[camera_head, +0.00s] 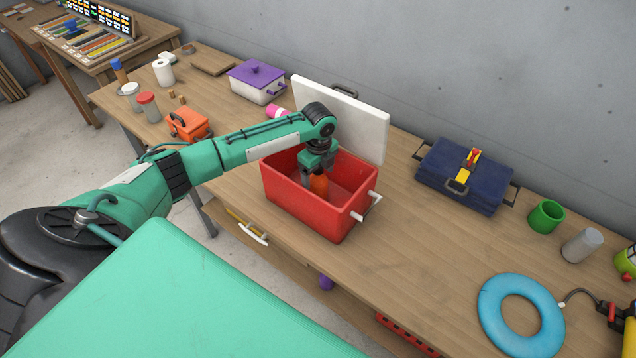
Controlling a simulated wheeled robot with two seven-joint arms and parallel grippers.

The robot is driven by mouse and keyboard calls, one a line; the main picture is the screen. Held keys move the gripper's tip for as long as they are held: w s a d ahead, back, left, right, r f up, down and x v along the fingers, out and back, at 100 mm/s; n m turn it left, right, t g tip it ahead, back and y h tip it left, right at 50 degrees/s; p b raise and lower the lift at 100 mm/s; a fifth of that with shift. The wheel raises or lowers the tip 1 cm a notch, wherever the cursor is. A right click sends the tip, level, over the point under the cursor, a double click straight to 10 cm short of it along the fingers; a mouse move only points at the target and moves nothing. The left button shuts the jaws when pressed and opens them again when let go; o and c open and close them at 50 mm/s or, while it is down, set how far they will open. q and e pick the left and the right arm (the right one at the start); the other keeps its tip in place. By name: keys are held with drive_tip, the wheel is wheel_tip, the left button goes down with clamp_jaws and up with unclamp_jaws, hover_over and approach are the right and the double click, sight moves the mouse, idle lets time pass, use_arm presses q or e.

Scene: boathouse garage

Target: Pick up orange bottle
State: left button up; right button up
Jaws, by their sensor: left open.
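The orange bottle (319,187) stands inside a red cooler box (305,212) on the wooden workbench; only part of it shows below my gripper. The box's white lid (350,118) is open and stands up at the back. My left gripper (316,178) points down into the box, right over the bottle, with its fingers open around the upper part of it. Whether the fingers touch the bottle cannot be seen. My right gripper is not in view.
An orange toolbox (188,124), jars and a purple-lidded box (257,82) stand to the left. A pink item (278,112) lies behind my arm. A navy tool case (464,176), green cup (546,216), grey cylinder (582,246) and blue ring (490,312) are to the right.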

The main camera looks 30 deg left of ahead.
use_arm(q)
drive_tip(key=shift+f, duration=0.4)
drive_tip(key=c, duration=1.6)
drive_tip(key=shift+r, duration=0.2)
